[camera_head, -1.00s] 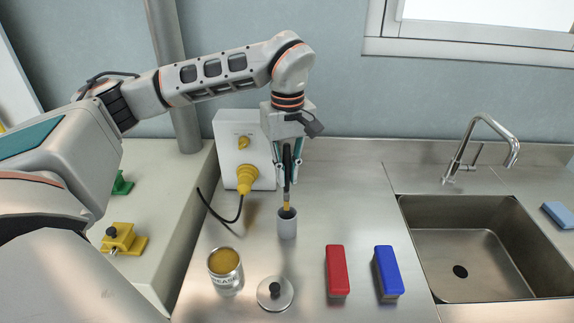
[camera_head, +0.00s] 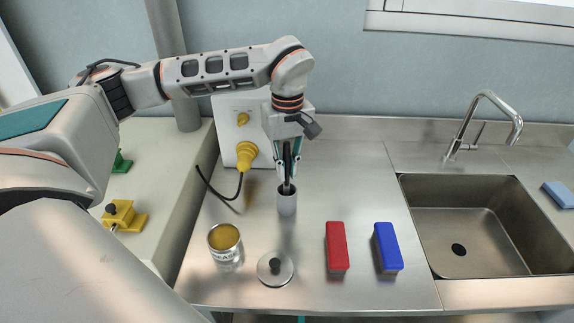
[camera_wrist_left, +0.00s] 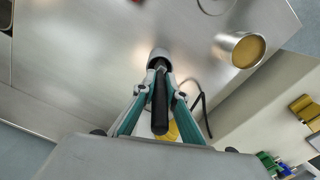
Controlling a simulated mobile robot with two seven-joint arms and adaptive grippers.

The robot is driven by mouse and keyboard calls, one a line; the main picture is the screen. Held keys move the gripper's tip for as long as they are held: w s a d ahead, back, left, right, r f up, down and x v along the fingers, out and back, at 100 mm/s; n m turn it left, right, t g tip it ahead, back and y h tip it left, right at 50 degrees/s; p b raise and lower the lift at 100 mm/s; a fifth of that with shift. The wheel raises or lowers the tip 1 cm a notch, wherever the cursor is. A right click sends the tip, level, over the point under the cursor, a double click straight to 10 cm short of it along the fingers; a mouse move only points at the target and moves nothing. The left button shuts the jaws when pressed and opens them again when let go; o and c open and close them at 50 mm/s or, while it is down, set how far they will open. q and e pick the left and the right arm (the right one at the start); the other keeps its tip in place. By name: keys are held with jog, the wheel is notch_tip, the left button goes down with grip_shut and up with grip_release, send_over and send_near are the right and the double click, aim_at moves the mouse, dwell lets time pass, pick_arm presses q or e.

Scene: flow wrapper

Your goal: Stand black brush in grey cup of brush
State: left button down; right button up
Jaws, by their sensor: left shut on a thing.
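The black brush (camera_head: 287,160) hangs upright in my left gripper (camera_head: 287,188), which is shut on its handle. The grey cup (camera_head: 287,203) stands on the steel counter right under the gripper, and the brush's lower end is inside its mouth. In the left wrist view the brush (camera_wrist_left: 160,105) runs between the fingers (camera_wrist_left: 160,75) towards the cup (camera_wrist_left: 159,56). The bristles are hidden in the cup; I cannot tell whether they touch its bottom. My right gripper is not in view.
An open grease can (camera_head: 226,250) and a round lid (camera_head: 275,268) stand nearer the front. A red block (camera_head: 337,246) and a blue block (camera_head: 386,247) lie to the right, before the sink (camera_head: 480,225). A white box with a yellow plug (camera_head: 246,155) stands behind.

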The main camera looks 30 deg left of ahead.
pick_arm(q)
jog(key=c, duration=2)
grip_release()
notch_tip(320, 180, up, 12)
